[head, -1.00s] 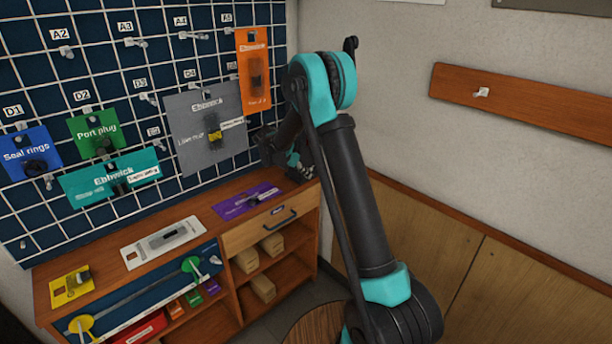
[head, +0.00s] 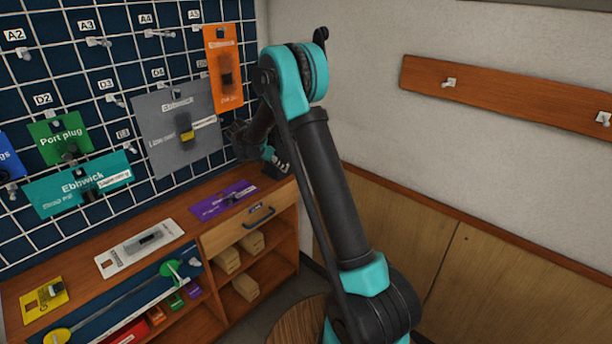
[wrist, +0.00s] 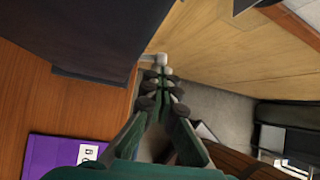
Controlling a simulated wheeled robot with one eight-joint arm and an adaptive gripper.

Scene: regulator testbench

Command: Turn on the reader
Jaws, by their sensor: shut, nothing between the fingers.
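My gripper (head: 280,168) is over the right end of the wooden bench, partly hidden by my arm in the head view. In the wrist view its fingers (wrist: 160,80) are closed together and empty. A dark block (wrist: 95,40) stands on the bench just left of the fingertips. A small pale knob or lever (wrist: 155,57) shows at its edge, right beyond the fingertips; I cannot tell whether they touch. No label marks the reader, and I cannot tell whether this block is it.
A purple card (head: 224,200) lies on the bench near my gripper, with a white card (head: 140,248) farther left. A pegboard (head: 110,75) with hanging cards stands behind. Below are a drawer (head: 250,225) and shelves with small boxes. The floor (wrist: 225,115) shows beyond the bench edge.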

